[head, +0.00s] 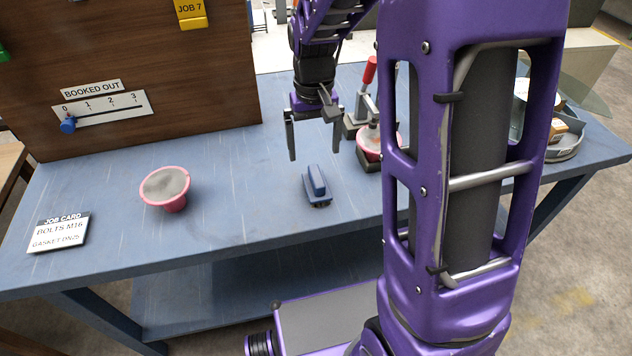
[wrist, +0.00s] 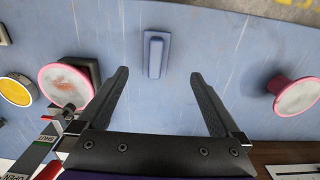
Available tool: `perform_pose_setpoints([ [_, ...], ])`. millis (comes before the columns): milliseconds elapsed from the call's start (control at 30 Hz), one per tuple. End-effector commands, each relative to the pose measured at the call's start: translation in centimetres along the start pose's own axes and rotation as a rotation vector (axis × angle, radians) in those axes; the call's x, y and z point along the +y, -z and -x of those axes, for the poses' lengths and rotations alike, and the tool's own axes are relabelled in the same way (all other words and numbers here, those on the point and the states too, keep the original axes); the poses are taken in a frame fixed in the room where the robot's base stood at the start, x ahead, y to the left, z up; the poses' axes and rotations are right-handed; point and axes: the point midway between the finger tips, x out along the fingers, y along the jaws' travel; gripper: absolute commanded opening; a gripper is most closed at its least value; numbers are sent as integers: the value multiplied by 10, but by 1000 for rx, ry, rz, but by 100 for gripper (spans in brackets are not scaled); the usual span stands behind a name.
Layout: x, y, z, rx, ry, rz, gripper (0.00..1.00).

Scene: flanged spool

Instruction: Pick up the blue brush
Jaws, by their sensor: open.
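The blue brush (head: 317,187) lies on the blue table, with a raised blue handle on a flat base and dark bristles just showing underneath. In the wrist view the brush (wrist: 155,54) is seen from above, beyond the fingertips and between their lines, nearer the left finger. My gripper (head: 313,152) is open and empty, above and behind the brush in the head view. Its two fingers also show in the wrist view (wrist: 160,76), apart from the brush.
A pink flanged spool (head: 166,188) stands on the table at left. Another pink spool (head: 372,143) sits in a fixture with a red-handled clamp (head: 369,72), close right of my gripper. A job card (head: 59,232) lies front left. A wooden panel (head: 140,60) stands behind. Table around the brush is clear.

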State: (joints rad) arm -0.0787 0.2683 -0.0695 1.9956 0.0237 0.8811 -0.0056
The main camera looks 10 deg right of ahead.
Motion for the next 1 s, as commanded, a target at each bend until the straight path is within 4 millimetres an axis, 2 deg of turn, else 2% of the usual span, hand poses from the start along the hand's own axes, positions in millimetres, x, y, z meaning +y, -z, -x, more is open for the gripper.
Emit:
perform_pose_setpoints([
  [33, 0, -1, -14, -6, 0, 0, 100],
  [100, 0, 0, -29, -4, 0, 0, 100],
  [233, 0, 0, -52, -3, 0, -1, 100],
  [533, 2, 3, -74, 0, 0, -3, 100],
  [800, 8, 10, -112, 0, 0, -2, 100],
  [1000, 8, 11, -118, 3, 0, -2, 100],
])
